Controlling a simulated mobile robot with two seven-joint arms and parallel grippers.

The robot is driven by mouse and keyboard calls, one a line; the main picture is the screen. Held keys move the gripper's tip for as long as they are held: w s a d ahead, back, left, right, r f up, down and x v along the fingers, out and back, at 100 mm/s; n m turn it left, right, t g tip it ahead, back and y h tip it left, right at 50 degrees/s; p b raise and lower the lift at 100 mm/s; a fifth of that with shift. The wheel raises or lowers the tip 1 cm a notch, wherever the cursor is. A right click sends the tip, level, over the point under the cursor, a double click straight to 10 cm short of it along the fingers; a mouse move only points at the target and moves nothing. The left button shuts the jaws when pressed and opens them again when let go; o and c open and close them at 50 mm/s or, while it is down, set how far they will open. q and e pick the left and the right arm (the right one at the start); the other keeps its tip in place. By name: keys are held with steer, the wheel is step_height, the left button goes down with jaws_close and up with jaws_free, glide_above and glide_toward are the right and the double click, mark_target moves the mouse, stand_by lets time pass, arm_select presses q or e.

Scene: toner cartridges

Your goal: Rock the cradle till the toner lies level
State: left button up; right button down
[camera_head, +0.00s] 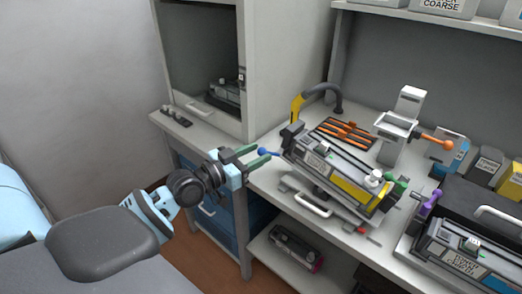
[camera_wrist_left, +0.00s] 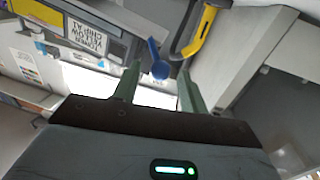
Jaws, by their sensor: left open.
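The toner cartridge (camera_head: 325,165), dark with a yellow side and a paper label, lies in the cradle (camera_head: 297,184) on the bench. I cannot tell from these views how the toner lies inside. A blue-knobbed lever (camera_head: 265,152) sticks out from the cradle's left end. My left gripper (camera_head: 259,157) is open beside this knob. In the left wrist view the blue knob (camera_wrist_left: 160,69) shows between and beyond the green fingertips, with no clear contact. My right gripper is out of view.
A yellow-ended hose (camera_head: 296,108) rises close behind the lever. An orange-handled stand (camera_head: 410,123) is behind the cradle. A second cartridge (camera_head: 460,258) sits front right, another (camera_head: 295,247) on the lower shelf. The cabinet (camera_head: 200,50) stands left.

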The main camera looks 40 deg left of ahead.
arm_select(q)
steer(key=shift+x, duration=1.2)
jaws_close()
